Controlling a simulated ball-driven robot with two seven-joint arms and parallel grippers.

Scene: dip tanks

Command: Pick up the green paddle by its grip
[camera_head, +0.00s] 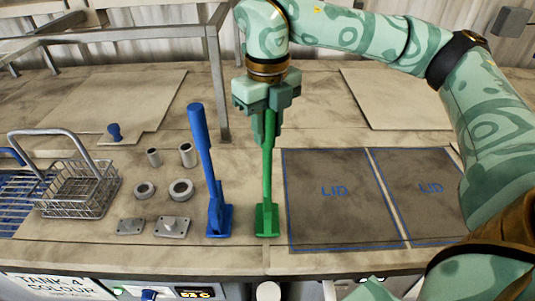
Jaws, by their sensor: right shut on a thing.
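The green paddle (267,185) stands upright on the bench, its foot (267,220) near the front edge. My right gripper (269,128) points down over it and is shut on the top of its grip. The foot appears to be on or very close to the bench top; I cannot tell which. A blue paddle (205,155) stands just to the left, slightly tilted, apart from the green one. My left gripper is not in view.
A wire basket (78,190) and several small metal parts, including a ring (181,189), lie to the left. Two blue-outlined areas marked LID (335,215) are clear at the right. A metal frame post (217,85) rises behind the blue paddle.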

